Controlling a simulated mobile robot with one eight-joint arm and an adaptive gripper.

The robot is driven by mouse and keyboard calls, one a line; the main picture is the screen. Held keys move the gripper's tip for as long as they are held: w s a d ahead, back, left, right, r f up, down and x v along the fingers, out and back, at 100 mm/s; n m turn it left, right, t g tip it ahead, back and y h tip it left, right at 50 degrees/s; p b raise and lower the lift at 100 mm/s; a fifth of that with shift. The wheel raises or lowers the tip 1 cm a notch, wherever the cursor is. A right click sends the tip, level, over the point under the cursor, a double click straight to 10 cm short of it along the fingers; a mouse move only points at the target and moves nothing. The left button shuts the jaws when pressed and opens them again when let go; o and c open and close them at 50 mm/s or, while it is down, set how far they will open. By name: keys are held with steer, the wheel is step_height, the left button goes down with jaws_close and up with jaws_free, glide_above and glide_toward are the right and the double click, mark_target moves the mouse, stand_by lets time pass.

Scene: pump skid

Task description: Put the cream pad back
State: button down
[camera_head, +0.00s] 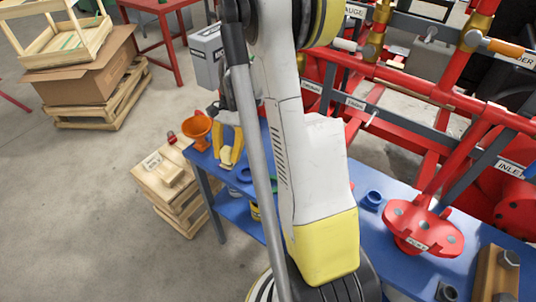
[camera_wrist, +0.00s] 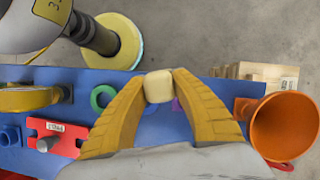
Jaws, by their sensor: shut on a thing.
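The cream pad (camera_wrist: 158,86) is a small rounded block pinched between the two yellow fingertips of my gripper (camera_wrist: 160,84) in the wrist view. In the head view my gripper (camera_head: 229,150) is over the far left end of the blue bench, right of the orange funnel, with the cream pad (camera_head: 226,156) at its tips. I cannot tell how far the pad is above the bench. A pale wooden pallet stack (camera_head: 186,205) stands beside the bench. A small labelled wooden block (camera_head: 172,173) lies on top of it.
The blue bench (camera_head: 385,255) holds an orange funnel (camera_head: 196,128), a blue fitting (camera_head: 372,200) and a red flanged part (camera_head: 423,228). The funnel (camera_wrist: 288,127) is close right of my fingers in the wrist view. Red pipework stands behind.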

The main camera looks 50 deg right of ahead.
steer(key=s+d+r+m+t+h, duration=0.2)
steer(key=s+d+m+t, duration=0.1)
steer(key=s+d+m, duration=0.6)
steer(key=s+d+r+m+t+h, duration=0.25)
steer(key=s+d+m, duration=0.45)
steer(key=d+m, duration=0.4)
steer(key=shift+m+t+y, duration=0.25)
steer(key=shift+m+t, duration=0.1)
steer(key=shift+m, duration=0.05)
steer(key=w+a+f+b, duration=0.1)
steer(key=w+f, duration=0.1)
steer(key=w, duration=0.1)
steer(key=w+a+f, duration=0.2)
steer(key=w, duration=0.2)
steer(key=w+a+f+b, duration=0.1)
steer(key=w+f, duration=0.2)
steer(key=shift+w+a+b, duration=0.15)
steer(key=shift+b, duration=0.2)
steer(key=shift+f+b, duration=0.95)
steer(key=shift+f, duration=1.1)
steer(key=shift+f, duration=0.15)
steer(key=c, duration=1.2)
jaws_free()
steer(key=shift+o, duration=0.2)
